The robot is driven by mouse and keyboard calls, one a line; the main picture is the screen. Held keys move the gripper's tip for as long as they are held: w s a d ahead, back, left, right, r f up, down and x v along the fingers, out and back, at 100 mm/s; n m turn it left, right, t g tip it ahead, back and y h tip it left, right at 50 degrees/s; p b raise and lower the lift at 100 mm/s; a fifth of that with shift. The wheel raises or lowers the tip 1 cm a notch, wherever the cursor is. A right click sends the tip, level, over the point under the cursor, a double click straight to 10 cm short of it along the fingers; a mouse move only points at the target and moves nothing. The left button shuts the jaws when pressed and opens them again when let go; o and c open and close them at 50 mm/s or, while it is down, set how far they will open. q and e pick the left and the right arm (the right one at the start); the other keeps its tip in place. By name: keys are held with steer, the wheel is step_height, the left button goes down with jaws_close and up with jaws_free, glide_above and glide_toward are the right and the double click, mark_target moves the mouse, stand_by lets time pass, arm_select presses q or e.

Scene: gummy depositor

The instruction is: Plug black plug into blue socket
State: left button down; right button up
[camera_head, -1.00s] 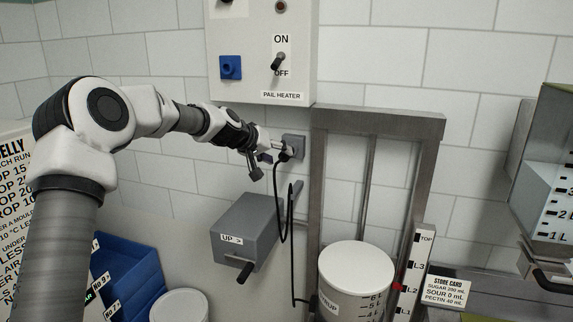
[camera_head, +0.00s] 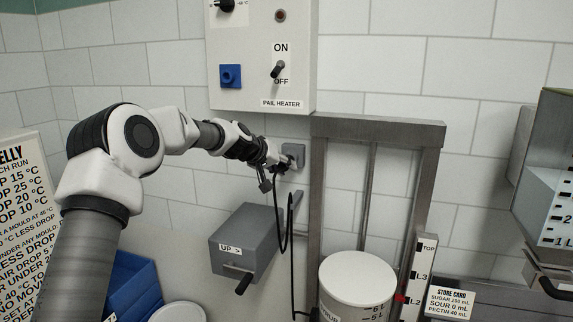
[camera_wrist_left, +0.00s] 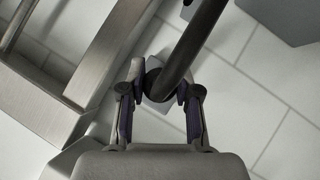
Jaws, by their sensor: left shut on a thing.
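The blue socket (camera_head: 230,75) is on the lower left of the white control panel and looks empty. My left gripper (camera_head: 279,166) is at the wall below and right of it, in front of the grey socket (camera_head: 293,150). In the left wrist view the gripper (camera_wrist_left: 160,90) is shut on the black plug (camera_wrist_left: 157,84), whose thick cable runs up out of the picture. My right gripper is not in view.
The black cable (camera_head: 291,235) hangs down past a grey lever box (camera_head: 243,238). A metal frame (camera_head: 318,190) with a white pail (camera_head: 357,285) stands on the right. The panel has an ON/OFF switch (camera_head: 278,70). The wall between the grey and blue sockets is clear.

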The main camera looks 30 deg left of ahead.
arm_select(q)
steer(key=s+d+p, duration=0.1)
steer(key=s+d, duration=0.1)
steer(key=s, duration=0.6)
stand_by(0.9)
steer(key=shift+s, duration=0.1)
